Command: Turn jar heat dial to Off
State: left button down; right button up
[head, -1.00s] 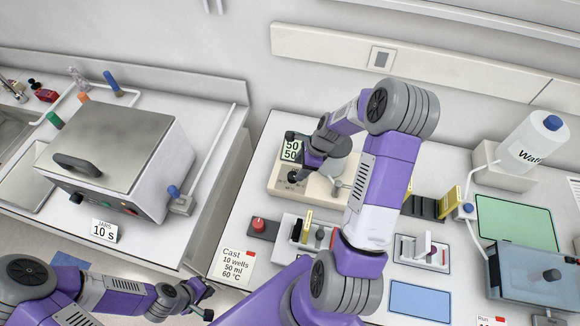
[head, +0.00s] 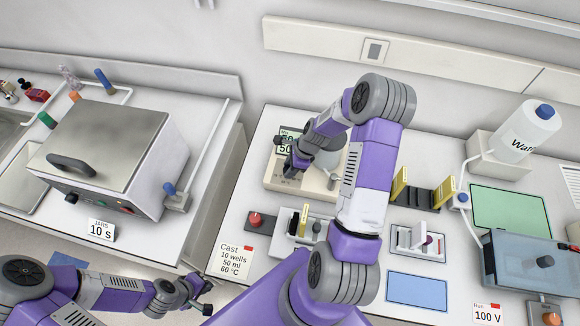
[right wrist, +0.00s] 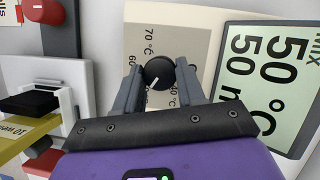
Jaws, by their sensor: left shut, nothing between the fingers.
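The dial (right wrist: 158,73) is a round black knob with a white pointer mark, on a cream heater panel (right wrist: 190,30). In the right wrist view its mark points down-left; 60 and 70 °C labels are printed beside it, and no Off label is readable. My right gripper (right wrist: 159,78) has one finger on each side of the dial; whether they touch it is unclear. In the head view my right gripper (head: 288,168) is over the front of the heater (head: 318,190) and hides the dial. My left gripper (head: 208,309) is shut and empty, low at the left.
The heater's display (right wrist: 268,80) reads 50 °C. A red knob (head: 256,219) and a casting tray (head: 290,238) stand in front of the heater.

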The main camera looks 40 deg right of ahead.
jog(key=shift+c, duration=1)
jog(key=shift+n, duration=0.3)
jog(key=n, duration=0.1)
jog(key=n+g+b, duration=0.1)
jog(key=n, duration=0.2)
jog(key=shift+w+n+g+y+b, duration=0.25)
jog(key=shift+n+g+y+b, duration=0.05)
jog(key=shift+g+y, duration=0.1)
jog(key=n+g+b, duration=0.1)
jog(key=n, duration=0.2)
jog(key=n+g, duration=0.1)
jog(key=n, duration=0.2)
jog(key=shift+w+f+b, duration=0.1)
jog(key=shift+w+b, duration=0.05)
jog(key=shift+b, duration=0.25)
jog(key=n+g, duration=0.1)
jog(key=n, duration=0.2)
jog(key=n+g+h+b, duration=0.1)
jog(key=n, duration=0.2)
jog(key=shift+w+a+n+g+h, duration=0.1)
jog(key=shift+n+g+h, duration=0.2)
jog(key=n+h, duration=0.1)
jog(key=n, duration=0.2)
jog(key=n+h+b, duration=0.1)
jog(key=n, duration=0.2)
jog(key=shift+a+g, duration=0.15)
jog(key=shift+g, duration=0.25)
